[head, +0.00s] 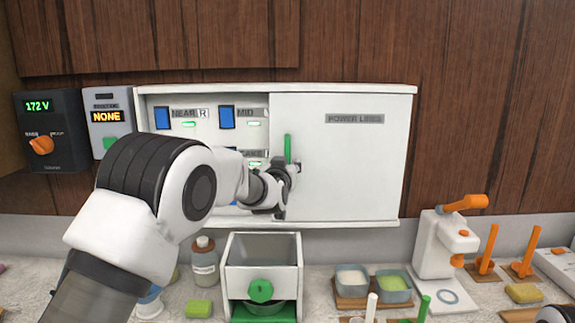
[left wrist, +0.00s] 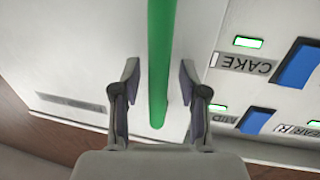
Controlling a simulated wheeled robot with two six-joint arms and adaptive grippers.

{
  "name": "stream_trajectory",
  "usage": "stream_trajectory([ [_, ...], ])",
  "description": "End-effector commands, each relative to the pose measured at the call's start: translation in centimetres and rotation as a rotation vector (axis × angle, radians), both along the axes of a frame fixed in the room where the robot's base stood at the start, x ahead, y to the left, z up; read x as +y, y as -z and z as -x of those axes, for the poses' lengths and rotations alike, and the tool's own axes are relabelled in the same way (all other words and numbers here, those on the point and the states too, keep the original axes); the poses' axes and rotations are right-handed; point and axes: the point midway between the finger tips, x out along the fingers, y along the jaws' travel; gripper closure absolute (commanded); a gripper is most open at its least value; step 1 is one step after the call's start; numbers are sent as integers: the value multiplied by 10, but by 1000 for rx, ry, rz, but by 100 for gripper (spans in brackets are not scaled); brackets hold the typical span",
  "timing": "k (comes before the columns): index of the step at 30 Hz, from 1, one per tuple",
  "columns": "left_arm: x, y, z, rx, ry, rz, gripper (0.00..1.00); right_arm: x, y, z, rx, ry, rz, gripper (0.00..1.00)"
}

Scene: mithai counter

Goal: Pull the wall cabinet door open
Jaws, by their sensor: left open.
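The wall cabinet (head: 300,88) is a white box on the wood panelling. Its white door (head: 350,160) covers the right half, with a grey label on it. The left half shows blue switches and small green lights. An upright green handle (head: 288,148) stands near the door's left edge. My left gripper (head: 285,178) is at the lower part of this handle. In the left wrist view my left gripper (left wrist: 158,80) is open, one finger on each side of the green handle (left wrist: 160,60), with gaps on both sides.
A voltage box (head: 52,130) and a box reading NONE (head: 107,118) hang left of the cabinet. Below stand a white bin (head: 263,248) with a green knob, a bottle (head: 205,262), bowls (head: 393,283) and a white machine (head: 440,245). The wall right of the cabinet is clear.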

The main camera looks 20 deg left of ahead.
Motion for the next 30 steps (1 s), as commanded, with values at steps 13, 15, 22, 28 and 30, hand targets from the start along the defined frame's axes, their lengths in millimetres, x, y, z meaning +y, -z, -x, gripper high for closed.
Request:
stream_trajectory([
  [13, -5, 0, 46, 3, 1, -2, 57, 0, 0, 0, 0, 0, 0, 60],
  [15, -6, 1, 65, 4, 1, -3, 57, 0, 0, 0, 0, 0, 0, 60],
  [22, -10, 2, 109, 3, 1, -2, 57, 0, 0, 0, 0, 0, 0, 60],
  [28, -10, 2, 116, 3, 0, 1, 57, 0, 0, 0, 0, 0, 0, 60],
  [30, -10, 2, 116, 3, 0, 0, 57, 0, 0, 0, 0, 0, 0, 60],
])
